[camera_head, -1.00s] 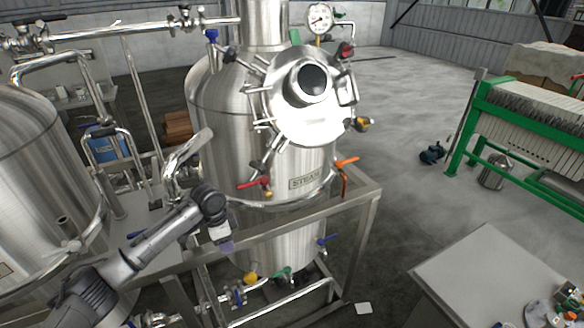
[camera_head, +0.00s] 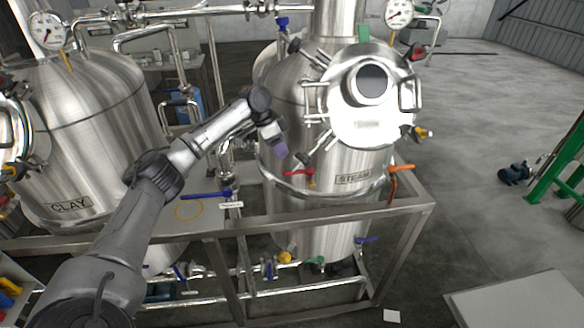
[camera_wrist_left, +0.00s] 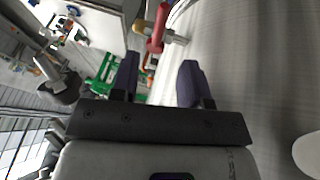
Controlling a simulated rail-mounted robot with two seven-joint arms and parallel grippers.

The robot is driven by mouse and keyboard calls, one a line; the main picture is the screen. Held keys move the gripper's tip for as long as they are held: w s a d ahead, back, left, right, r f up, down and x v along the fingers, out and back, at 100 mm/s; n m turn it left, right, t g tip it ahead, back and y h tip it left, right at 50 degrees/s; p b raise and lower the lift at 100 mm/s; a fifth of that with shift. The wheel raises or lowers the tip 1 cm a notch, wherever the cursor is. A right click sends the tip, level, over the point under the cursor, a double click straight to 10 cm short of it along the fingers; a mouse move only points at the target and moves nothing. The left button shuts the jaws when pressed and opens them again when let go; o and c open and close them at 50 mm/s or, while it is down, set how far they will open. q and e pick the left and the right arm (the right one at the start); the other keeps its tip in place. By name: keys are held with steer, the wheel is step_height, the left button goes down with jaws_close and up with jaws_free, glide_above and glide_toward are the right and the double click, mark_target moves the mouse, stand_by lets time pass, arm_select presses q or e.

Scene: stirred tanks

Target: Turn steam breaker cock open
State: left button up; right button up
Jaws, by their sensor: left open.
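The steel tank labelled STEAM (camera_head: 353,179) stands right of centre in the head view. A cock with a red lever (camera_head: 299,173) sits on its front left side. An orange lever (camera_head: 402,168) is at the tank's right side. Which one is the steam breaker cock, I cannot tell. My left gripper (camera_head: 281,151) is open and empty, above and left of the red lever. In the wrist view its purple fingers (camera_wrist_left: 159,66) point toward the red lever, apart from it. My right gripper is not in view.
A CLAY tank (camera_head: 70,206) stands at the left. A steel frame rail (camera_head: 330,217) runs in front of the STEAM tank. A blue lever (camera_head: 205,195) lies between the tanks. Clamp arms surround the tank's hatch (camera_head: 372,120). The floor at right is mostly open.

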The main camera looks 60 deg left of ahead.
arm_select(q)
steer(key=x, duration=0.7)
steer(key=shift+w+d+f, duration=0.15)
steer(key=shift+f, duration=0.2)
steer(key=shift+c, duration=0.3)
jaws_close()
